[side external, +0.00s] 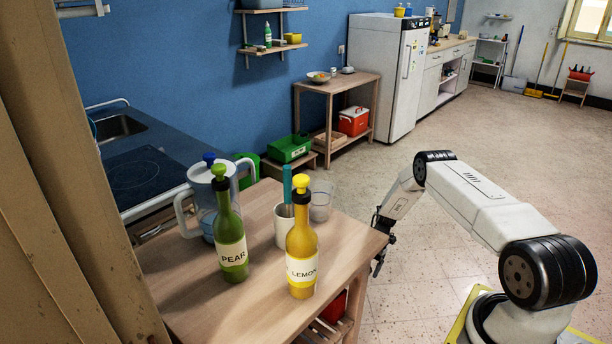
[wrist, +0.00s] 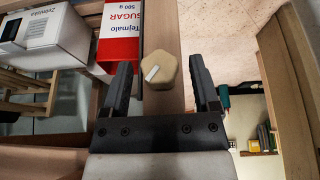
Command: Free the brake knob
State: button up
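The knob (wrist: 160,71) is beige with rounded lobes and a white mark, and sits on a wooden strip in the wrist view. I take it to be the brake knob. My gripper (wrist: 160,64) is open, with one dark finger on each side of the knob and a visible gap to each. I cannot tell whether the fingertips reach the knob's depth. In the side external view my gripper (side external: 377,262) hangs beside the right edge of the wooden table (side external: 190,290). The knob cannot be made out there.
A green PEAR bottle (side external: 230,235), a yellow LEMON bottle (side external: 301,245), a pitcher (side external: 208,195), a white cup (side external: 284,232) and a glass (side external: 320,203) stand on the table. A sugar packet (wrist: 121,36) and a white box (wrist: 50,38) lie left of the knob in the wrist view.

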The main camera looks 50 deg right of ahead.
grip_shut()
jog(key=shift+s+t, duration=0.1)
jog(key=shift+t, duration=0.5)
jog(key=shift+s+n+t, duration=0.15)
jog(key=shift+n+t, duration=0.25)
jog(key=shift+t, duration=0.7)
jog(key=shift+s+f+n+t, duration=0.15)
jog(key=shift+n+t, duration=0.15)
jog(key=shift+t, duration=1.6)
jog(key=shift+o, duration=1.1)
grip_release()
